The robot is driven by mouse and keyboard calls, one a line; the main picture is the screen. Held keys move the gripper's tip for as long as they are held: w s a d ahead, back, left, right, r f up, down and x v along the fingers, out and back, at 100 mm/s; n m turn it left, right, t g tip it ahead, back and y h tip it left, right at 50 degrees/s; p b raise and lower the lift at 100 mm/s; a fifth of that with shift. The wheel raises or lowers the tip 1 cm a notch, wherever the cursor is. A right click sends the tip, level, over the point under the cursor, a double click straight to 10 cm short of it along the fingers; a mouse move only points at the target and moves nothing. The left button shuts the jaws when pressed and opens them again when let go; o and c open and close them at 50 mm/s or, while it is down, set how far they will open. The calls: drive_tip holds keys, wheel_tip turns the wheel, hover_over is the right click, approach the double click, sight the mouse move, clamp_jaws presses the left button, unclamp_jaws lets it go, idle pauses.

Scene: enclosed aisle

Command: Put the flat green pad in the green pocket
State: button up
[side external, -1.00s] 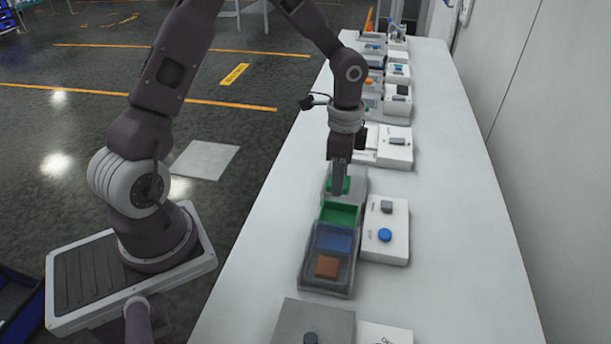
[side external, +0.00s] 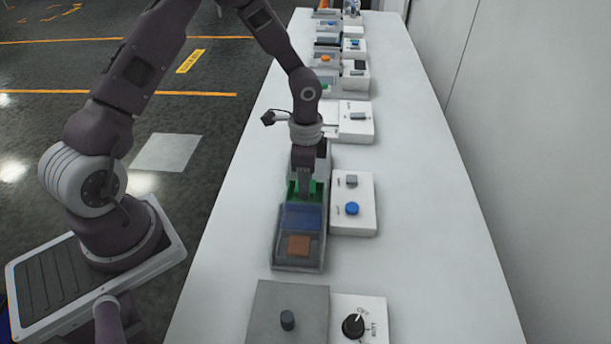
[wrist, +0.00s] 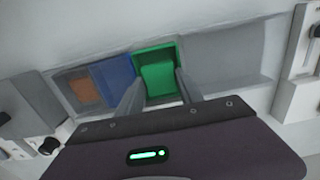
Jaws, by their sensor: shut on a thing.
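The long grey tray (side external: 275,262) holds a row of pockets. The green pocket (wrist: 143,57) sits between the blue pocket (wrist: 113,72) and a bare grey section at the right in the wrist view. The flat green pad (wrist: 158,78) is between my fingers, within the outline of the green pocket; I cannot tell whether it touches the floor. My gripper (wrist: 158,92) is shut on the pad, pointing down. In the side view, my gripper (side external: 304,196) is over the green pocket (side external: 291,190) and hides most of it and the pad.
A brown square (side external: 299,245) lies in the tray's near end, beyond the blue pocket. A white box with a blue button (side external: 352,209) stands right beside the tray. A grey panel with a knob (side external: 287,320) is nearer the camera. The table's right side is clear.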

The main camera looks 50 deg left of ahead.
drive_tip(key=o, duration=1.4)
drive_tip(key=shift+o, duration=0.2)
wheel_tip(320, 180, up, 7)
drive_tip(key=shift+r, duration=0.1)
drive_tip(key=s+r+n+t+y, duration=0.15)
drive_tip(key=s+r, duration=0.25)
drive_tip(key=r, duration=0.6)
drive_tip(key=s+d+r+n+t, duration=0.2)
drive_tip(key=s+r, duration=0.3)
drive_tip(key=s, duration=0.4)
drive_tip(key=s+d+r+n+t+h, duration=0.1)
drive_tip(key=s+r+n, duration=0.4)
drive_tip(key=s, duration=0.5)
drive_tip(key=shift+d+r+t, duration=0.4)
drive_tip(key=shift+d+t, duration=0.15)
drive_tip(key=shift+d, duration=0.1)
